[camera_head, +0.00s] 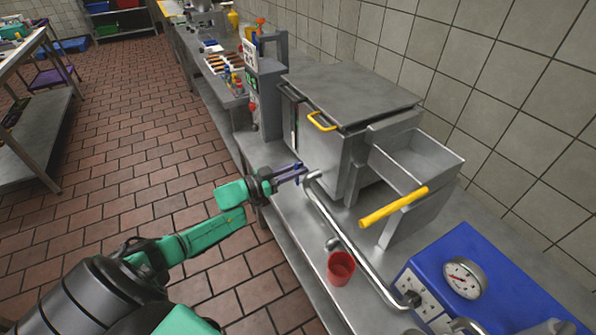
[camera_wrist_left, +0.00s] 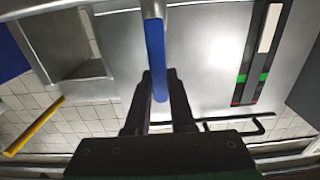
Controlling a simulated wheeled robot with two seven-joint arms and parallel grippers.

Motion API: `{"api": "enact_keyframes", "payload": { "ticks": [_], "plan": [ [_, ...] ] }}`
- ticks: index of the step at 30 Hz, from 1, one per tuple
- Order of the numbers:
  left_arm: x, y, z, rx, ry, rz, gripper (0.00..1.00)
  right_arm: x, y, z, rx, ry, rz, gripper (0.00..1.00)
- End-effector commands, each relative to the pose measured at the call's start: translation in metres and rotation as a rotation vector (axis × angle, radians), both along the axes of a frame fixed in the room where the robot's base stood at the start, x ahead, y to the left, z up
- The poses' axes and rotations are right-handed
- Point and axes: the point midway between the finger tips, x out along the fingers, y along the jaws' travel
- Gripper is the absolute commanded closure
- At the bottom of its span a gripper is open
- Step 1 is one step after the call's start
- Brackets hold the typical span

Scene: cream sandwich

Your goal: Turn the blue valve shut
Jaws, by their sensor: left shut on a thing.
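The blue valve handle (camera_wrist_left: 155,50) is a flat blue lever at the end of a metal pipe (camera_head: 340,237). In the left wrist view it runs down from the pipe end at the top to between my fingers. My left gripper (camera_head: 302,172) is shut on the lever, in front of the steel machine; its dark fingertips (camera_wrist_left: 158,85) lie on both sides of the lever in the left wrist view. In the head view the fingers mostly hide the lever. My right gripper is not in view.
A steel machine (camera_head: 326,158) with yellow handles (camera_head: 394,207) stands behind the pipe. A blue box with a gauge (camera_head: 464,278) is at the lower right. The tiled floor to the left is open.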

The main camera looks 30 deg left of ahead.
Motion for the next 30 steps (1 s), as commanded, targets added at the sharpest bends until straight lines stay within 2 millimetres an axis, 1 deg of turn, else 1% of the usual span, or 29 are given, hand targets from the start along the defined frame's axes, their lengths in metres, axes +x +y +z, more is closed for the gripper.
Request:
{"api": "enact_keyframes", "payload": {
  "ticks": [15, 16, 17, 18, 26, 30],
  "plan": [
    [0.001, 0.0014, 0.0008, -0.02, 0.009, 0.001, 1.0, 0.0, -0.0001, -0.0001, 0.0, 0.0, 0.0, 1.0],
    [0.001, 0.0014, 0.0008, -0.02, 0.009, 0.001, 0.66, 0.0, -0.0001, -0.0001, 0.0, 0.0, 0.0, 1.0],
    [0.001, 0.0014, 0.0008, -0.019, 0.01, 0.001, 0.55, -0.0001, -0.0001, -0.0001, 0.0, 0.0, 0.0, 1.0],
    [0.001, 0.0014, 0.0007, -0.019, 0.01, 0.001, 0.47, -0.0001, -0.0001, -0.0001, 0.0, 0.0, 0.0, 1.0],
    [0.0007, 0.0011, 0.0002, -0.017, 0.01, 0.0, 0.47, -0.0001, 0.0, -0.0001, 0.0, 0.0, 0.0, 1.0],
    [-0.0064, 0.0051, -0.0007, -0.017, 0.011, 0.001, 0.47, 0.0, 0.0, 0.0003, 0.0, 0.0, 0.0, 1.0]
  ]
}}
